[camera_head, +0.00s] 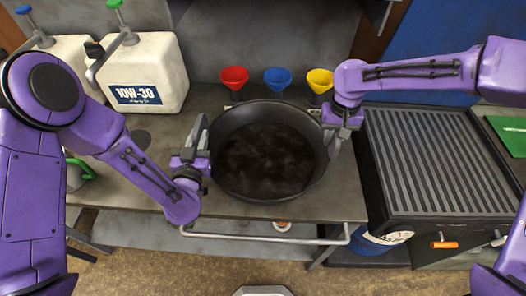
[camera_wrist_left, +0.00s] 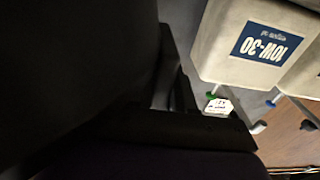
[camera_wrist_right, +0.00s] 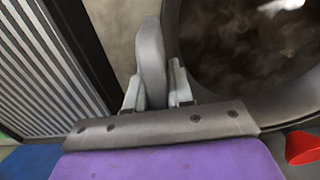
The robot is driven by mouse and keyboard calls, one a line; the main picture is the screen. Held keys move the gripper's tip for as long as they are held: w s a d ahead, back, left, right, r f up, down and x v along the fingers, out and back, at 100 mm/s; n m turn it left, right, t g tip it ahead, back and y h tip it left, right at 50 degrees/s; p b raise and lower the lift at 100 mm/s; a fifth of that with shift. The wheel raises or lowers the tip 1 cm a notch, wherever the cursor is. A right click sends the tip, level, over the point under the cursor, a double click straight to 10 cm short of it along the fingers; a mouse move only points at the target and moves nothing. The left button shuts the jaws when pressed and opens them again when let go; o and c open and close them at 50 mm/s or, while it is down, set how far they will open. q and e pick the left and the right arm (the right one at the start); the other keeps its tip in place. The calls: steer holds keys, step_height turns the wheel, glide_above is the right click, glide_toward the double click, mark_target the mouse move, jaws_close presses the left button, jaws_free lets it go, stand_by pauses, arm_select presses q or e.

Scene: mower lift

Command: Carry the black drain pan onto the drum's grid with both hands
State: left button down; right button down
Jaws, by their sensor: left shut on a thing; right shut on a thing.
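The round black drain pan (camera_head: 266,190) is on or just above the grey bench, in the middle of the head view; I cannot tell if it touches the bench. Dark liquid shows inside it. My left gripper (camera_head: 203,150) is shut on the pan's left side. My right gripper (camera_head: 330,130) is shut on its right side. In the right wrist view the jaws (camera_wrist_right: 155,85) close on a grey handle beside the pan (camera_wrist_right: 205,75). The left wrist view is mostly dark. The drum's grid (camera_head: 425,160) is a slatted grey top to the right of the bench.
Red (camera_head: 234,78), blue (camera_head: 278,80) and yellow (camera_head: 319,81) funnels stand behind the pan. White oil jugs, one marked 10W-30 (camera_head: 145,75), stand at the back left. A rail (camera_head: 265,238) runs along the bench front. The grid's top is clear.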

mark_target(196, 130)
arm_select(q)
steer(key=shift+r, duration=0.15)
arm_select(e)
steer(key=shift+a+r, duration=0.1)
steer(key=shift+a, duration=0.05)
stand_by(0.5)
